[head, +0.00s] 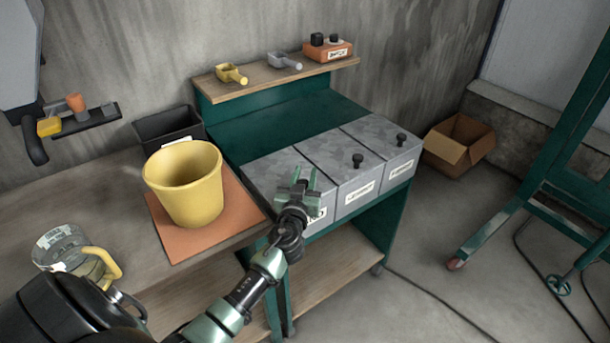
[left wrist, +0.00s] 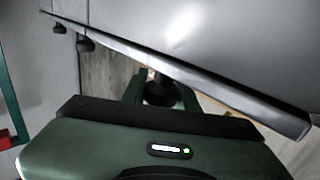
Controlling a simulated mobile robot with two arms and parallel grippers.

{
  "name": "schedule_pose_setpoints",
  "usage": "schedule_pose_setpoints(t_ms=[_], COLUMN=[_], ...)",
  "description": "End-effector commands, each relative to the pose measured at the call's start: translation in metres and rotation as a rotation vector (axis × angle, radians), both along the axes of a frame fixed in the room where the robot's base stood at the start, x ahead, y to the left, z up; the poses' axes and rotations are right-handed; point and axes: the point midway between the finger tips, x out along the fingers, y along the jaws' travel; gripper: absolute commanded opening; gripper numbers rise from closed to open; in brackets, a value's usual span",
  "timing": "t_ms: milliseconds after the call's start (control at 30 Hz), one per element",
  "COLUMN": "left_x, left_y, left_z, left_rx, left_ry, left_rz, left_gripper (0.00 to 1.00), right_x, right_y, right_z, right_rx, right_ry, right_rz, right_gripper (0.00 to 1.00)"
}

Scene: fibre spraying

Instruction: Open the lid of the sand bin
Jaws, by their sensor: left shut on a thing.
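Three grey metal bins stand in a row on the green stand. The leftmost bin (head: 268,174) has my left gripper (head: 298,183) at the front part of its lid, and its label is mostly hidden by the gripper. In the head view this lid looks flat, level with its neighbours. In the left wrist view the green fingers (left wrist: 160,92) are shut on a black knob (left wrist: 160,88). The middle bin (head: 350,188) and the right bin (head: 398,160) are closed and have black knobs and white labels. My right gripper is not seen.
A yellow bucket (head: 185,188) stands on an orange mat (head: 160,229) left of the bins. A clear jug (head: 65,250) is nearer. Scoops, one yellow (head: 231,74) and one grey (head: 284,61), lie on the raised shelf (head: 257,83). A cardboard box (head: 459,142) is on the floor right.

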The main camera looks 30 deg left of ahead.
Motion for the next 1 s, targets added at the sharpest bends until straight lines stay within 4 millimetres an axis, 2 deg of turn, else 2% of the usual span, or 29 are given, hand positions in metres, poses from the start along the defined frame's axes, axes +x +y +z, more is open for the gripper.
schedule_pose_setpoints(t_ms=[1000], left_x=[-0.0001], left_y=[-0.0002], left_z=[-0.0004], left_rx=[0.000], left_ry=[0.001], left_rz=[0.000], left_gripper=[0.00], right_x=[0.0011], right_y=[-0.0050], right_z=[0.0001], right_rx=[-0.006], right_ry=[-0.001], right_rz=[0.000], right_gripper=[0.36])
